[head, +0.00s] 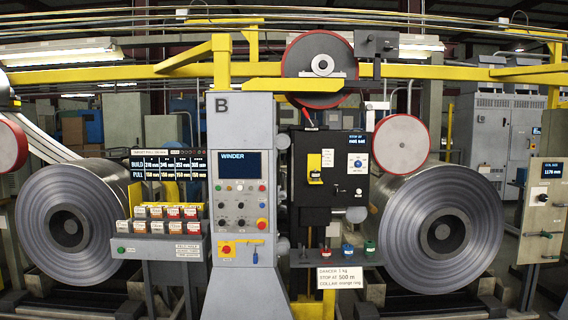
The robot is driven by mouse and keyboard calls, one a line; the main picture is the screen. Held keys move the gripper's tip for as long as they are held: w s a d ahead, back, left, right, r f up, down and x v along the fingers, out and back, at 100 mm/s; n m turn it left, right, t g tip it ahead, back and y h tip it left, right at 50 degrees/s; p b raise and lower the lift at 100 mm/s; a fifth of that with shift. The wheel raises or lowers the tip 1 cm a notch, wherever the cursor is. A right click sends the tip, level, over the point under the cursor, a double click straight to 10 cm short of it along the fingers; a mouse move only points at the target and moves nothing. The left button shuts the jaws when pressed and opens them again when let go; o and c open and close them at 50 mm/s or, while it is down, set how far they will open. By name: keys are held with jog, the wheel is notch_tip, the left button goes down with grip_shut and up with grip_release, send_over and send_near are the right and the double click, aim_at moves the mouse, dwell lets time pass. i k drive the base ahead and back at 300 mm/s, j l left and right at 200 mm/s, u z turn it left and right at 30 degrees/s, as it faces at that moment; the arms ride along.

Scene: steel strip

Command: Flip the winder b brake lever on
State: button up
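The grey winder B cabinet (238,140) stands upright at the centre, with a black letter B at its top left and a lit screen (239,164) reading WINDER. I cannot tell which control, if any, is the brake lever, as the markings are too small to read. A yellow fitting (314,167) sits on the black box (343,150) right of the cabinet. My gripper is not in view.
Large steel coils stand at left (68,228) and right (443,228). A desk (160,248) with several labelled blocks juts out left of the cabinet. A small shelf (325,258) with coloured collars sits right of it, above a white sign (339,278). Yellow beams cross above.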

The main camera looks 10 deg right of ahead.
aim_at(304, 112)
jog(key=i+j+z, duration=0.1)
jog(key=i, duration=0.35)
jog(key=i+j+z, duration=0.1)
jog(key=i, duration=0.35)
